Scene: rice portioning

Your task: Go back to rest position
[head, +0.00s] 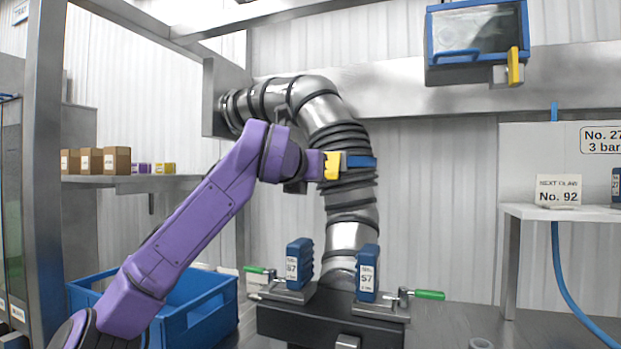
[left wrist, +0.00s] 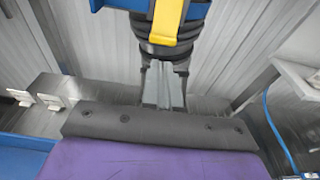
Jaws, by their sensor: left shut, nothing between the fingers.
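My left gripper (head: 312,170) is at the end of the raised purple arm, in front of the ribbed metal duct. In the left wrist view its two grey fingers (left wrist: 163,88) are together, with nothing between them. A yellow handle (head: 332,165) on a blue collar (head: 361,161) of the duct is right by the fingertips. The yellow handle (left wrist: 174,22) also shows just beyond the fingers in the left wrist view. I cannot tell whether they touch. My right gripper is not in view.
A blue crate (head: 205,312) stands below my left arm. Two blue blocks (head: 299,260) (head: 367,270) labelled 57 stand in clamps with green handles. A shelf (head: 130,181) with brown boxes is at left. A sign (head: 557,190) reading No. 92 stands on the right shelf.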

